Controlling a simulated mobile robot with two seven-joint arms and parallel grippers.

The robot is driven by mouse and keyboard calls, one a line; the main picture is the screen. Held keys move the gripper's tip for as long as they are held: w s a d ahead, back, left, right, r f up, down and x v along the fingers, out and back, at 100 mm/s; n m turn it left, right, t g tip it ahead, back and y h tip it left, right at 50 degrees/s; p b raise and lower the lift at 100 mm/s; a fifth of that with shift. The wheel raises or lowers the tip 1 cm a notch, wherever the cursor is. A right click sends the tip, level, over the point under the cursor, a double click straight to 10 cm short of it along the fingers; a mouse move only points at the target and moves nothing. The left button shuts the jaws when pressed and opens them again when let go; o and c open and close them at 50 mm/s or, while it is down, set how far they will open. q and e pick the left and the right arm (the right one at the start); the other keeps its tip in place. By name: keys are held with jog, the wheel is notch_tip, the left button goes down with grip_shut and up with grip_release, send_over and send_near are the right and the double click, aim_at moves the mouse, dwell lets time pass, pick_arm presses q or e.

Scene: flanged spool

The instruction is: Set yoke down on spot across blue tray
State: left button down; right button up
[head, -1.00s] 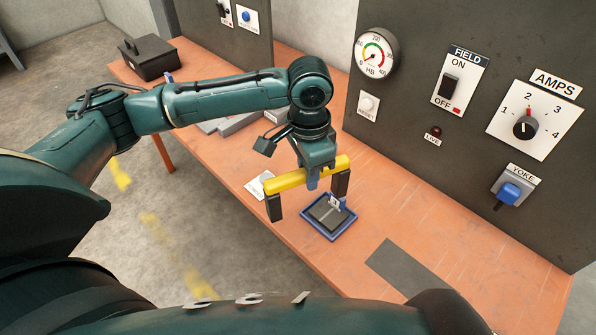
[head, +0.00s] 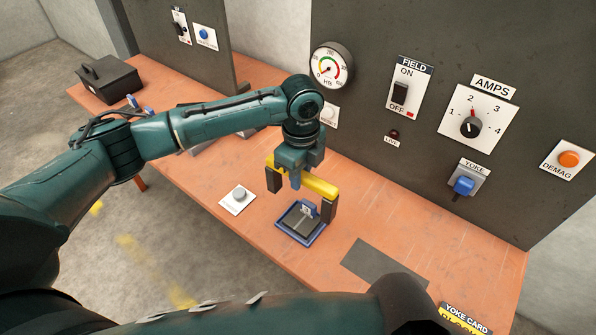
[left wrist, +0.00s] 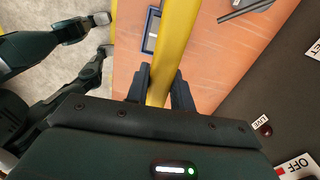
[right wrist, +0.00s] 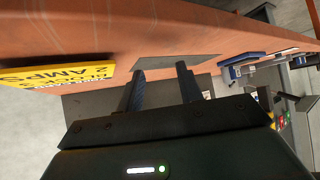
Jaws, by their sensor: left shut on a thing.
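The yoke is a yellow bar (head: 321,187) with two dark legs. My left gripper (head: 296,181) is shut on the middle of the bar. In the left wrist view the yellow bar (left wrist: 174,50) runs between the left fingers (left wrist: 162,85). The blue tray (head: 287,234) lies on the orange bench, just in front of and below the yoke, with a dark block and a small white tag in it. The legs look raised, but contact with the bench cannot be told. My right gripper (right wrist: 162,82) is open and empty near the bench edge, in the right wrist view.
A dark grey rectangle (head: 384,262) lies flat right of the tray. A round button on a white plate (head: 238,200) is to its left. A yellow card (head: 463,318) is at the front right. The upright dark panel (head: 430,45) with gauge and switches bounds the back.

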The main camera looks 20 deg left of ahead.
pick_arm(q)
jog(key=shift+f+b, duration=0.7)
pick_arm(e)
jog(key=shift+w+f, duration=0.15)
jog(key=shift+f, duration=0.35)
pick_arm(q)
jog(key=shift+f+b, duration=0.4)
pick_arm(e)
jog(key=shift+w, duration=0.15)
jog(key=shift+w+a+f+t+b, duration=0.15)
jog(key=shift+a+f+t+b, duration=0.2)
jog(key=shift+b, duration=0.65)
jog(key=shift+a+r+y, duration=0.2)
jog(key=shift+r+y, duration=0.1)
jog(key=shift+r, duration=0.05)
jog(key=shift+a+f+b, duration=0.1)
jog(key=shift+a+b, duration=0.1)
jog(key=shift+b, duration=0.25)
jog(key=shift+a+f+b, duration=0.1)
jog(key=shift+a+b, duration=0.05)
jog(key=shift+b, duration=0.35)
pick_arm(q)
notch_tip(320, 180, down, 7)
jog(key=shift+f, duration=0.1)
pick_arm(e)
jog(key=shift+w, duration=0.1)
jog(key=shift+t, duration=0.25)
jog(key=shift+w+r, duration=0.1)
jog(key=shift+r, duration=0.15)
